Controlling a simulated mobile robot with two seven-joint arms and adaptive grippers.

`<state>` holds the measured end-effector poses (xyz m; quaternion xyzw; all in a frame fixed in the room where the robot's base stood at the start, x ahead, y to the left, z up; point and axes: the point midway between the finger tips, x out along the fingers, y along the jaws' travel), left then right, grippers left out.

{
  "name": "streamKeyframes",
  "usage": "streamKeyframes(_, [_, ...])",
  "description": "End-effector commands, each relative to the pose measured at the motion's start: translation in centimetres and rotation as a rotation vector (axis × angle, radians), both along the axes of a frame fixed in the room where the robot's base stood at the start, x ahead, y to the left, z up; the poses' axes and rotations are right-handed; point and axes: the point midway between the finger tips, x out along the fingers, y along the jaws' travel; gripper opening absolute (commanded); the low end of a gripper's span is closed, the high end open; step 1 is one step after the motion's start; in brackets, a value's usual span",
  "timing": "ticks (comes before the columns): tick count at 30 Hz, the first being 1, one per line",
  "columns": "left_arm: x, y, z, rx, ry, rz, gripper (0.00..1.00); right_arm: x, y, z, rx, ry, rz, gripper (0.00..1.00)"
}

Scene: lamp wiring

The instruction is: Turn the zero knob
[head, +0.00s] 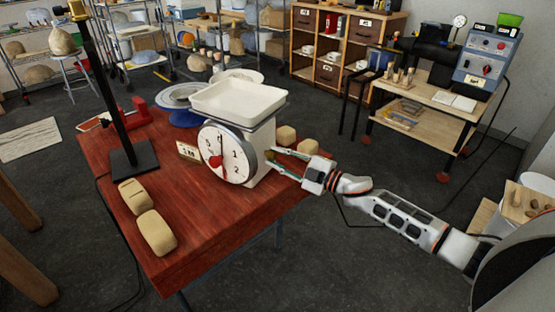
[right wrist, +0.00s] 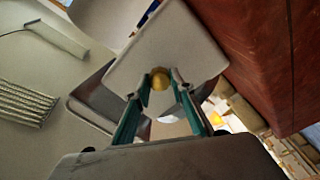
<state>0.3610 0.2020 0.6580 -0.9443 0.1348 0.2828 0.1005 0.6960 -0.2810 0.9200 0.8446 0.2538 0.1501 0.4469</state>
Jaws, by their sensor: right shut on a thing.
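A white kitchen scale (head: 262,172) with a round dial (head: 226,155) and a flat pan (head: 238,98) stands on the red wooden table. Its small brass zero knob (right wrist: 160,76) sits on the side of the body, and the right wrist view shows it between the fingertips. The knob also shows small in the head view (head: 270,155). My right gripper (head: 274,157) reaches in from the right and is shut on the knob, with its green-lined fingers on either side. The dial's pointer stands close to vertical. My left gripper is not in view.
The red table (head: 215,219) carries bread-like loaves (head: 156,233), a small price card (head: 188,152) and a black stand (head: 134,158). Small buns (head: 286,135) lie behind the gripper. A blue-based dish (head: 185,116) stands behind the scale. The table's front right is clear.

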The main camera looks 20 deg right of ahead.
Motion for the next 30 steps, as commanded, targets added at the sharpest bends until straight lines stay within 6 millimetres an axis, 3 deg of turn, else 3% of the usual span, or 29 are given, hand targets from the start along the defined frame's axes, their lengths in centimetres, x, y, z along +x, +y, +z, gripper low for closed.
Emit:
streamKeyframes(15, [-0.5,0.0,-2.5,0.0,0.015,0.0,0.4,0.0,0.1,-0.3,-0.384,-0.268,0.002,0.02])
streamKeyframes(30, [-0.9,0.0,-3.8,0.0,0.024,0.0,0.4,0.0,0.0,-0.3,-0.578,-0.403,0.001,0.02])
